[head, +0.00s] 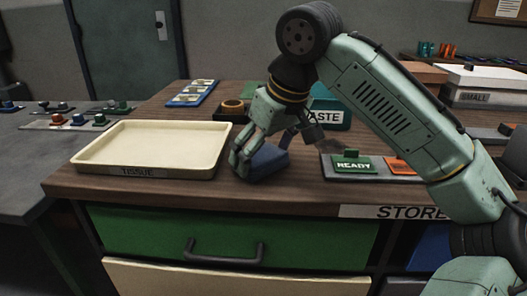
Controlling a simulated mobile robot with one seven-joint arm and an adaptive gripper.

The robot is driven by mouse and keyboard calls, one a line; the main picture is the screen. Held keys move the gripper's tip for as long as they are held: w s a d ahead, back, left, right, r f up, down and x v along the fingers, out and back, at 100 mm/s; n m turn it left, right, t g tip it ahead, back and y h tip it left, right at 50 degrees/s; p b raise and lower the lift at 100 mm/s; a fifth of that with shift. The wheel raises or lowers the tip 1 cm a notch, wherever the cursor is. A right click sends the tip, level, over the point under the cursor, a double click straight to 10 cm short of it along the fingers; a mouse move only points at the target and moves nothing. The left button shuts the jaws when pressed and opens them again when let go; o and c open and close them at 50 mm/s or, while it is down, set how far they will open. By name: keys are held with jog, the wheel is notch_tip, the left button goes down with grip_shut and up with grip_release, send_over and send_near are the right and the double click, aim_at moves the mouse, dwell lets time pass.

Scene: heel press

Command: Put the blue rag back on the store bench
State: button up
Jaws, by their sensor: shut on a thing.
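The blue rag (266,163) is a small dark-blue bundle at the front of the wooden store bench (230,192), right of the cream tray. My gripper (240,160) reaches down from the right and is shut on the rag at its left side. The rag is at the bench top; I cannot tell whether it rests on it or is held just above. My arm and hand hide part of the bench behind the rag. The bench front carries a label (405,212) starting with "STORE".
A cream tray (150,171) marked TISSUE stands left of the rag. A teal WASTE box (332,116) is behind my gripper. A green READY block (352,163) and an orange block (399,166) sit to the right. A brown ring-shaped item (233,108) is behind.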

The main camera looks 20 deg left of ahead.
jog(key=o, duration=0.6)
jog(key=shift+f, duration=0.2)
jog(key=o, duration=0.4)
jog(key=shift+o, duration=0.2)
jog(key=shift+r, duration=0.1)
jog(key=v, duration=1.2)
jog(key=shift+r+p, duration=0.15)
jog(key=shift+p, duration=0.3)
